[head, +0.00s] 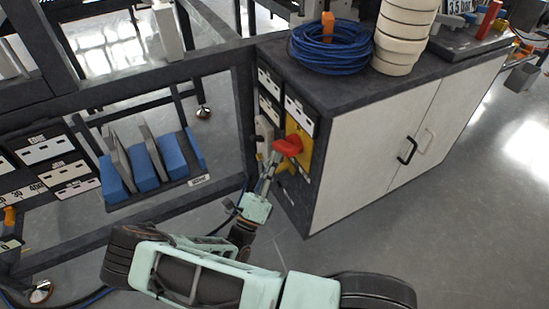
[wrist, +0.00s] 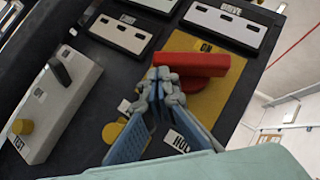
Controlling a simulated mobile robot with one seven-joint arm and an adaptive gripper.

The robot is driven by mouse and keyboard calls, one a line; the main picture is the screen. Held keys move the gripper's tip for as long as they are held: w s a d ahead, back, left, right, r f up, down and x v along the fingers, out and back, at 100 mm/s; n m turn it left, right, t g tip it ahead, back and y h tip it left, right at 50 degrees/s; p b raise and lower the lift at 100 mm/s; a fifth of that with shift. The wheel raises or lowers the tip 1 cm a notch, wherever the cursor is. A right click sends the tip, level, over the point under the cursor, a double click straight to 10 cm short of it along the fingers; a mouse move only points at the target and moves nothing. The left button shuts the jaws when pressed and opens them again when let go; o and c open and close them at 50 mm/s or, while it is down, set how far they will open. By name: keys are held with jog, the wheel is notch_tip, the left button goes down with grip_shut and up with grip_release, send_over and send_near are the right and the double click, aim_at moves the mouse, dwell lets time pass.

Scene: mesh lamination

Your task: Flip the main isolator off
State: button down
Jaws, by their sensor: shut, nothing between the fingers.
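The main isolator is a red handle (head: 288,146) on a yellow plate (head: 304,134), set in the dark end panel of the cabinet. In the wrist view the red handle (wrist: 205,65) lies crosswise on its yellow plate (wrist: 222,100), below an ON label. My gripper (head: 271,160) is at the panel, just at the handle's lower left. In the wrist view my gripper's fingertips (wrist: 160,82) are together at the handle's left end and cover part of it. They look close to or touching it; I cannot tell which. Nothing is between them.
A grey box (wrist: 60,105) with a black toggle and a yellow knob sits left of the isolator. White label plates (wrist: 228,25) are above. A blue cable coil (head: 330,48) and white rolls (head: 400,40) stand on the cabinet top. A dark frame with blue blocks (head: 145,170) is at left.

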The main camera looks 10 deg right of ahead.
jog(key=shift+w+a+r, duration=0.2)
jog(key=shift+w+r, duration=0.15)
jog(key=shift+w, duration=0.45)
dwell(0.4)
jog(key=s+a+f+b, duration=0.1)
jog(key=s+a+f, duration=0.1)
jog(key=a+f, duration=0.4)
notch_tip(320, 180, down, 5)
jog(key=shift+s+a+b, duration=0.35)
jog(key=shift+s+b, duration=0.05)
dwell(0.4)
